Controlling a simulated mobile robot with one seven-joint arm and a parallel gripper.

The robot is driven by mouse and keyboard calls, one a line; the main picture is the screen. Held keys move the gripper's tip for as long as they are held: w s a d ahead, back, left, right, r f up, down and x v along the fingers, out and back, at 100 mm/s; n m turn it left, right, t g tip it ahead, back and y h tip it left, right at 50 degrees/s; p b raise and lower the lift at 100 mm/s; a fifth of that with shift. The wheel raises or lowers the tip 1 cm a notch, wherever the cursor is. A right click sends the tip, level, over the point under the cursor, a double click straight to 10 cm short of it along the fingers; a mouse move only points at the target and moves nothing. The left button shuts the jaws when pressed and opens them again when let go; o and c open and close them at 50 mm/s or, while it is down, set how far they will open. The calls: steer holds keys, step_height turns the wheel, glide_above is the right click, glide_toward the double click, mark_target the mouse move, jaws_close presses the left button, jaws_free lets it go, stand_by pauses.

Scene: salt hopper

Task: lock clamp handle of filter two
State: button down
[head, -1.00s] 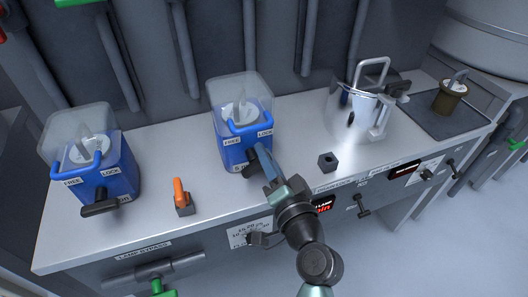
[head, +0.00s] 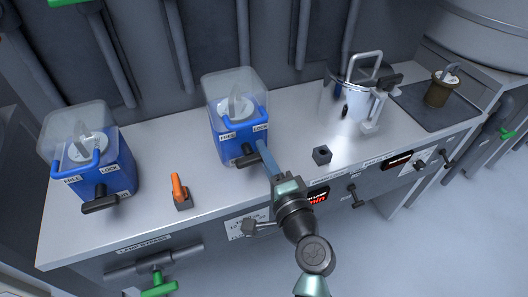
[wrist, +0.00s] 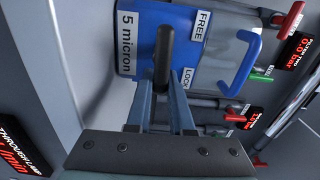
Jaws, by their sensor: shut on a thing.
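Two blue filter housings with clear covers stand on the bench. My gripper (head: 262,148) is at the front of the right housing (head: 228,148). In the wrist view, my gripper (wrist: 161,88) is shut on the black clamp handle (wrist: 163,55), a finger on each side. The handle points toward the gripper and stands between the FREE label (wrist: 200,25) and the LOCK label (wrist: 186,78), beside a "5 micron" label (wrist: 127,42). In the head view, part of the black handle (head: 243,159) shows left of the fingers. The left housing (head: 88,170) has its own black handle (head: 101,204).
An orange-handled switch (head: 179,190) and a small dark block (head: 322,155) stand on the bench (head: 200,185). A metal vessel (head: 356,98) stands to the right, with a brown pot (head: 439,92) on a dark mat (head: 425,113). Valves and displays line the front panel.

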stand_by(0.3)
steer(key=c, duration=0.8)
jaws_free()
steer(key=v, duration=1.3)
